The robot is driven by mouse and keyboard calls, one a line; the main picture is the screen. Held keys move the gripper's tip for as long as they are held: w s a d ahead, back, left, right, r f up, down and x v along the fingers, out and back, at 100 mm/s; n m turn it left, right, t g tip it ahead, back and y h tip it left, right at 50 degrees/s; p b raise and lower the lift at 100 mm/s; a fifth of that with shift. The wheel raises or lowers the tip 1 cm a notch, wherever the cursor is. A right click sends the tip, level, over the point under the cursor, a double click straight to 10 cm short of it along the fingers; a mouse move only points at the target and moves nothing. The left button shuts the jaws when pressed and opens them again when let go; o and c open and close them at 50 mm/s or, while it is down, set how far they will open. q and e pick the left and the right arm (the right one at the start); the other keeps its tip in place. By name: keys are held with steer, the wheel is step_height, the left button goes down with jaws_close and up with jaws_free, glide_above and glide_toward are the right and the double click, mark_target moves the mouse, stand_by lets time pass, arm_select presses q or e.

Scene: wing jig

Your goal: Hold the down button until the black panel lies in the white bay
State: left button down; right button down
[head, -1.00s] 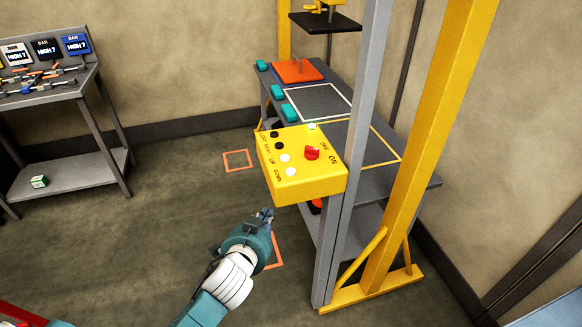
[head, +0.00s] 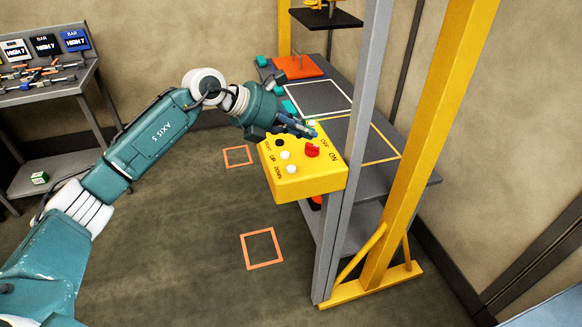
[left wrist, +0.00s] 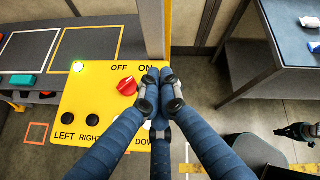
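The black panel (head: 325,17) hangs above the grey table at the top of the head view. The white bay (head: 318,98) is an empty white outline on the tabletop. The yellow control box (head: 305,185) carries a white down button (head: 292,169), a white up button (head: 285,155), black buttons and a red knob (head: 312,150). My left gripper (head: 308,132) is over the box's upper part; in the left wrist view its fingertips (left wrist: 158,88) are together and empty, beside the red knob. Its fingers hide the down button there. A small dark shape (left wrist: 298,131) may be my right gripper.
A green lamp (left wrist: 78,67) glows on the box. An orange block (head: 300,67) and teal blocks stand on the table. A grey post (head: 352,150) and yellow frame (head: 425,130) rise beside the box. A tool bench (head: 45,90) is at left; floor between is clear.

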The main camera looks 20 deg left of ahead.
arm_select(q)
steer(key=y, duration=0.2)
glide_above(289, 168)
steer(key=shift+f, duration=0.3)
steer(key=shift+s+f, duration=0.1)
steer(key=shift+f, duration=0.05)
step_height(289, 168, down, 8)
steer(key=b, duration=0.5)
steer(key=shift+f+b, duration=0.25)
steer(key=shift+b, duration=0.05)
stand_by(0.6)
steer(key=shift+f+b, duration=0.3)
steer(key=shift+f, duration=0.1)
